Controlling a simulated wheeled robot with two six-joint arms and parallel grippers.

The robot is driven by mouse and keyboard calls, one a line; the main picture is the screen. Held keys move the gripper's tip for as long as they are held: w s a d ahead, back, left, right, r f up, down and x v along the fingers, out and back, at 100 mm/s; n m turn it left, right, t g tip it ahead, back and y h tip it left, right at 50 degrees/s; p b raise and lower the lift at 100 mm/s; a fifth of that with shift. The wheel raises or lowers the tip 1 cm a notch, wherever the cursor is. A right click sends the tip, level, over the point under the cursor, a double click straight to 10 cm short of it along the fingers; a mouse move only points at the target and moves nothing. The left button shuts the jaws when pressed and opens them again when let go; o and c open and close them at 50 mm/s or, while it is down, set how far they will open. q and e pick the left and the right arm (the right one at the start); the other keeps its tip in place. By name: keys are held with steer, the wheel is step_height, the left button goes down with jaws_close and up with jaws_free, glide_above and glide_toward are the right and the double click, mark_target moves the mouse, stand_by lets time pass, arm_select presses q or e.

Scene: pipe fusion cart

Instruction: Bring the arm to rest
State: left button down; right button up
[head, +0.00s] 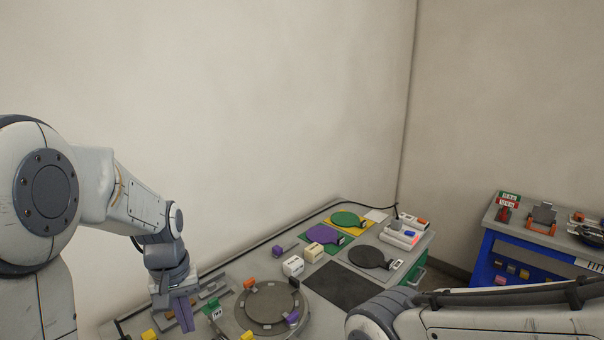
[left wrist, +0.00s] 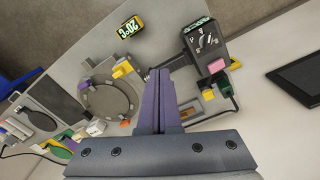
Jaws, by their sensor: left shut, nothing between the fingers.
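My left arm comes in from the left in the head view. Its gripper (head: 183,314) points down over the left part of the grey cart top (head: 213,276). In the left wrist view the two purple-grey fingers (left wrist: 159,74) lie together with nothing between them. They appear beside the round grey turntable (left wrist: 109,98), which also shows in the head view (head: 270,309). My right arm shows at the lower right of the head view; its gripper is out of view.
Green (head: 345,218), purple (head: 318,233) and dark (head: 368,256) paddles lie toward the cart's far end, near cream blocks (head: 293,266). A temperature display (left wrist: 131,27) and a dark boxy device (left wrist: 206,45) stand near the left fingers. A blue cabinet (head: 490,263) is at right.

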arm_select(q)
steer(key=s+d+f+m+b, duration=0.1)
steer(key=s+d+m, duration=0.2)
steer(key=s+d, duration=0.3)
steer(key=s+d+m+b, duration=0.1)
steer(key=s+d+m, duration=0.25)
steer(key=d, duration=0.55)
steer(key=s+d+f+m+b, duration=0.2)
steer(key=s+d+m, duration=0.2)
steer(key=s, duration=0.6)
steer(key=shift+s+d+m+h, duration=0.3)
steer(key=shift+m+h, duration=0.1)
steer(key=shift+m, duration=0.35)
arm_select(e)
step_height(320, 180, down, 5)
steer(key=shift+r, duration=0.1)
